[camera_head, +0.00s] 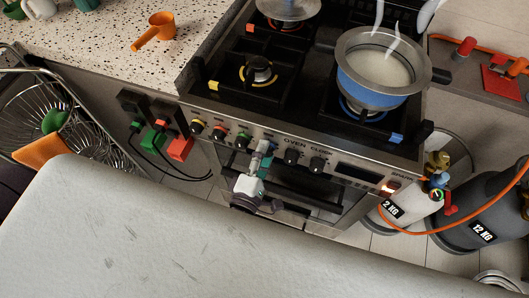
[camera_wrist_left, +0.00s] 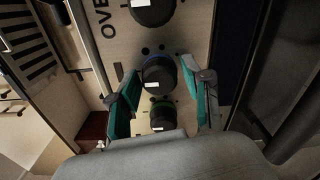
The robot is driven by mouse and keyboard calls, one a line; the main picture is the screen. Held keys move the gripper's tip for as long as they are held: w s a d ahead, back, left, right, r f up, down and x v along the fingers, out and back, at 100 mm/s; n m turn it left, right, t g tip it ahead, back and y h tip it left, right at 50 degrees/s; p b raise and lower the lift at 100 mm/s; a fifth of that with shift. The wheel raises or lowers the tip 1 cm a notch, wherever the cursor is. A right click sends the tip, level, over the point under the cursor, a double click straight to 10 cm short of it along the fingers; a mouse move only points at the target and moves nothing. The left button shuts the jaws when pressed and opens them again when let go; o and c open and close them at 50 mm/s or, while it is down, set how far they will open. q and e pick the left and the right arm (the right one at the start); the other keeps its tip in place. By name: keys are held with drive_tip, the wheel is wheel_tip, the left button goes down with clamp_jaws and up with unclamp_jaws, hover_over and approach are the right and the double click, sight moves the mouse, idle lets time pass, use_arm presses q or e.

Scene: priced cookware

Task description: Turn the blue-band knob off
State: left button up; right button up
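The blue-band knob (camera_wrist_left: 158,76) shows in the left wrist view as a black knob with a blue ring and a pale mark, on the stove's front panel. My left gripper (camera_wrist_left: 160,70) is open, with one teal-padded finger on each side of this knob and visible gaps between. In the head view my left gripper (camera_head: 262,157) is in front of the panel and hides the blue-band knob. A blue pot (camera_head: 376,92) steams on the front right burner, with blue flame beneath it and a blue tab (camera_head: 397,138) beside it. My right gripper is not in view.
The green-band knob (camera_head: 243,138) is beside the gripper; red-band (camera_head: 219,131) and yellow-band (camera_head: 197,125) knobs are farther left. Black oven (camera_head: 291,156) and clock (camera_head: 317,164) knobs are to its right. Gas cylinders (camera_head: 478,205) with an orange hose stand at right.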

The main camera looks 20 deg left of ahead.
use_arm(q)
drive_tip(key=s, duration=1.2)
drive_tip(key=shift+a, duration=0.2)
